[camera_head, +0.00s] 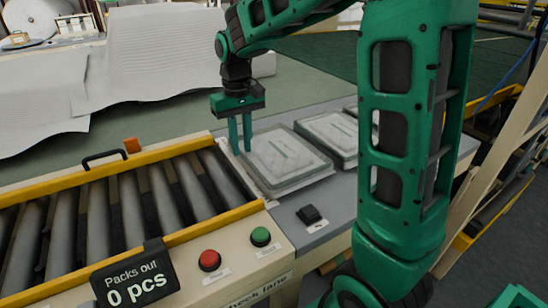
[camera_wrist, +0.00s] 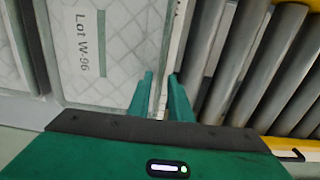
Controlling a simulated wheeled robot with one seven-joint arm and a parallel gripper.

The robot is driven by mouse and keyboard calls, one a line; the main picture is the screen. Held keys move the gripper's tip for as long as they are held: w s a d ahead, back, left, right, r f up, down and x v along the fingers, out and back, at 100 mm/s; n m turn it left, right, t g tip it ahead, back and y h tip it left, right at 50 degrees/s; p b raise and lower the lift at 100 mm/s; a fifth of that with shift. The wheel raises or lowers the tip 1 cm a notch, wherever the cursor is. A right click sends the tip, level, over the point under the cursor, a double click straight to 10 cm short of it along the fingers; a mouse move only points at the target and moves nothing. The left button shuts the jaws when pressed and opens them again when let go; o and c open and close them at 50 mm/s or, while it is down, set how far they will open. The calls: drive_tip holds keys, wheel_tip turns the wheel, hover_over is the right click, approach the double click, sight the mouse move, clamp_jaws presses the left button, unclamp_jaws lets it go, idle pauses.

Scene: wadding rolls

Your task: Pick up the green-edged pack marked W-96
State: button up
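The pack marked "Lot W-96" is a flat, pale quilted pack in a clear wrap with a greenish edge and a green stripe by its label. It lies flat at the roller end of the grey counter in the head view (camera_head: 287,160) and fills the upper left of the wrist view (camera_wrist: 128,40). My gripper (camera_head: 240,148) points down at the pack's left edge. In the wrist view my gripper's (camera_wrist: 160,78) two fingers stand apart, one on each side of the edge strip. I see a gap between them; contact with the pack is unclear.
A second pack (camera_head: 330,135) lies right of it, and another is partly hidden behind my arm. A roller conveyor (camera_head: 110,215) with yellow rails adjoins on the left. A black item (camera_head: 310,215), red button (camera_head: 209,260) and green button (camera_head: 260,236) are in front.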

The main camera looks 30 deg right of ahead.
drive_tip(key=shift+f, duration=0.65)
clamp_jaws()
drive_tip(key=shift+r, duration=0.15)
